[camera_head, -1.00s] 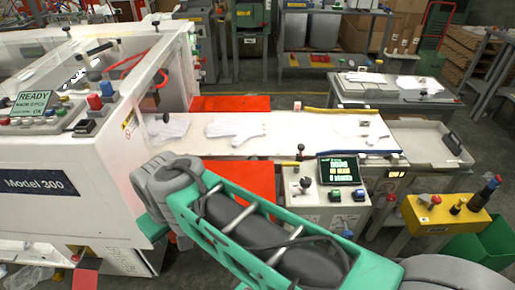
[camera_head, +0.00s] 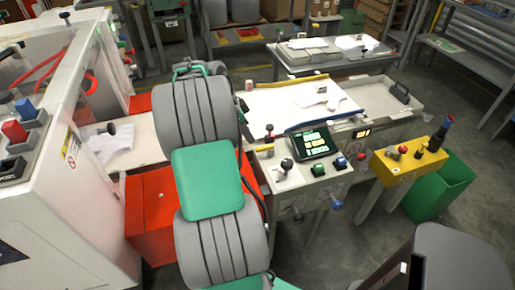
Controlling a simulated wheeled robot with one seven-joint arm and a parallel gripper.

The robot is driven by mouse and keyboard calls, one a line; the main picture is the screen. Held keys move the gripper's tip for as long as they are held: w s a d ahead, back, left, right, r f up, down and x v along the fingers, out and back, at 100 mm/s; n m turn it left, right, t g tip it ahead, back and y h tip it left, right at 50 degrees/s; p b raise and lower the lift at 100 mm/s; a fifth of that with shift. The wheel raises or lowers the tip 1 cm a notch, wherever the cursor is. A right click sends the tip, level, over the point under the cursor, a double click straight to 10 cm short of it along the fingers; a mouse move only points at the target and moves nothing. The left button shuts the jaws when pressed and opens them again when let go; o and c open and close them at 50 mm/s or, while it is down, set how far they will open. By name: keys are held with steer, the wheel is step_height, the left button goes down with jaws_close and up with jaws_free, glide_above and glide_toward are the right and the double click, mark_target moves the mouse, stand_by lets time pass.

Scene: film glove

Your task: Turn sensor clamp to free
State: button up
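I cannot tell for sure which part is the sensor clamp. A small upright post with a dark knob (camera_head: 269,131) stands at the near edge of the conveyor, just right of my arm. Another dark knob (camera_head: 111,129) shows above the white glove at the left of the belt. A lever with a dark ball (camera_head: 287,164) stands on the white control box (camera_head: 283,184), and more small handles show on its front. My grey and green arm rises across the middle and hides part of the conveyor. My gripper is not visible.
The white machine (camera_head: 60,200) stands close on the left, with red panels (camera_head: 157,203) beside the belt. Right of the control box are a yellow button box (camera_head: 400,170) and a green bin (camera_head: 440,190). Clear floor lies at the far right.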

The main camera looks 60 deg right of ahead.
mark_target(260, 148)
steer(key=shift+m, duration=0.3)
steer(key=x, duration=0.8)
steer(key=shift+s+d, duration=0.25)
steer(key=shift+s, duration=0.15)
steer(key=shift+r, duration=0.1)
steer(key=shift+c, duration=0.5)
jaws_close()
